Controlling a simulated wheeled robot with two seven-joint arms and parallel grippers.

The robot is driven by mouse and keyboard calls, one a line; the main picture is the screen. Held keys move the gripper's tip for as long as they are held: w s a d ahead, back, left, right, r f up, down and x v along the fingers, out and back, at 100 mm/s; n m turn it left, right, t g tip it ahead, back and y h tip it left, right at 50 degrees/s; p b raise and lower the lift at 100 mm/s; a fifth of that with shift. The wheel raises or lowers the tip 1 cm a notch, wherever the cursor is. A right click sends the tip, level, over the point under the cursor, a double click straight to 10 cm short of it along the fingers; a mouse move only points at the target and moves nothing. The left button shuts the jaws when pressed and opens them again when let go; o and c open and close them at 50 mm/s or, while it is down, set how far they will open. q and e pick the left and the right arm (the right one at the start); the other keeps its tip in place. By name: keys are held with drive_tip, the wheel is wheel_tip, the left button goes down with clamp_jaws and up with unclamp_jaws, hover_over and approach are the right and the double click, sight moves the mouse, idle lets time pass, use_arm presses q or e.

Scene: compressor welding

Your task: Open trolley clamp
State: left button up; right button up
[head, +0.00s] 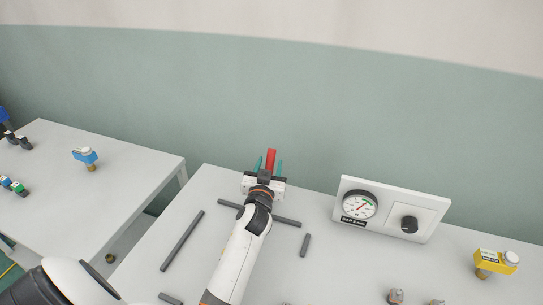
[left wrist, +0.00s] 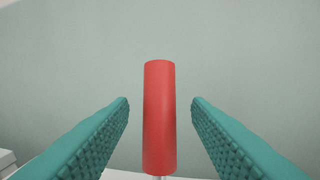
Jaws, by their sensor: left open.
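The clamp's red handle (head: 271,160) stands upright near the back edge of the table in the head view. It also shows in the left wrist view (left wrist: 159,118), upright and centred. My left gripper (head: 269,165) is open, with its two teal fingers on either side of the handle. In the left wrist view my left gripper (left wrist: 160,110) shows a gap between each finger and the handle. The clamp's base is mostly hidden behind my wrist in the head view. My right gripper is not in view.
A white panel with a gauge (head: 361,205) and a black knob (head: 409,224) stands to the right. A yellow device (head: 495,262) is at the far right. Dark bars (head: 182,241) lie on the white table (head: 140,270). A second table (head: 110,150) with blue parts is at the left.

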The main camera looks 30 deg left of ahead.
use_arm(q)
drive_tip(key=shift+x, duration=2.25)
clamp_jaws()
